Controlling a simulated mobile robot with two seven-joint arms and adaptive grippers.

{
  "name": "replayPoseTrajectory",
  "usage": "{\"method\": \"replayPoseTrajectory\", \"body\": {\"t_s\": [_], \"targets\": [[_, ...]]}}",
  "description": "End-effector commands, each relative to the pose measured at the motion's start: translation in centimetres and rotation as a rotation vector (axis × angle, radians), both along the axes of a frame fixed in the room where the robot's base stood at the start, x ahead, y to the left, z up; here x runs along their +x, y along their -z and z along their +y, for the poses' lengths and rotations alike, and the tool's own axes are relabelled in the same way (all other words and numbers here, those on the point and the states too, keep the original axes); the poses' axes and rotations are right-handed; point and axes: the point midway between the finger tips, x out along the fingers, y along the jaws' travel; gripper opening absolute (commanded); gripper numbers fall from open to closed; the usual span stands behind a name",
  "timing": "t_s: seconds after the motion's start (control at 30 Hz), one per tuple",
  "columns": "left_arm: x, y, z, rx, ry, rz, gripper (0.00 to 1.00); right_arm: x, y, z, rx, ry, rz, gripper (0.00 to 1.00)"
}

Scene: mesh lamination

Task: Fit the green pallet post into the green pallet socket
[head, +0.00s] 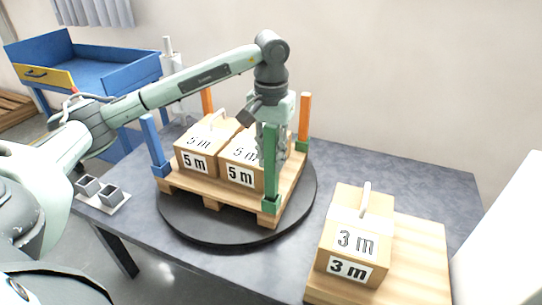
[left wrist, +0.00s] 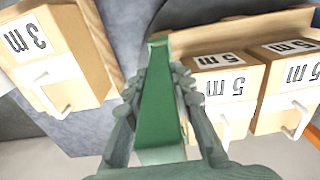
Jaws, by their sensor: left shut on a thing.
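The green pallet post (head: 270,160) stands roughly upright at the front right corner of the wooden pallet (head: 238,203). Its lower end is at or just above the green pallet socket (head: 270,205); I cannot tell how deep it sits. My left gripper (head: 284,150) reaches down behind the post and is shut on it. In the left wrist view the post (left wrist: 160,105) runs between the two fingers. The wrist view does not clearly show the joint of post and socket. My right gripper is not in view.
Boxes marked 5 m (head: 241,160) stand on the pallet, close to the post. Orange (head: 305,115) and blue (head: 152,140) posts stand at other corners. The pallet rests on a black turntable (head: 205,232). A 3 m box (head: 350,245) sits on a board at right.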

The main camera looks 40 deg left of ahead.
Motion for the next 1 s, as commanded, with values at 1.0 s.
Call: {"method": "replayPoseTrajectory", "body": {"t_s": [1.0], "targets": [[0.03, 0.03, 0.03, 0.000, 0.000, -0.002, 0.00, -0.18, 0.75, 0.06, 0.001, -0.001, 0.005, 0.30]]}}
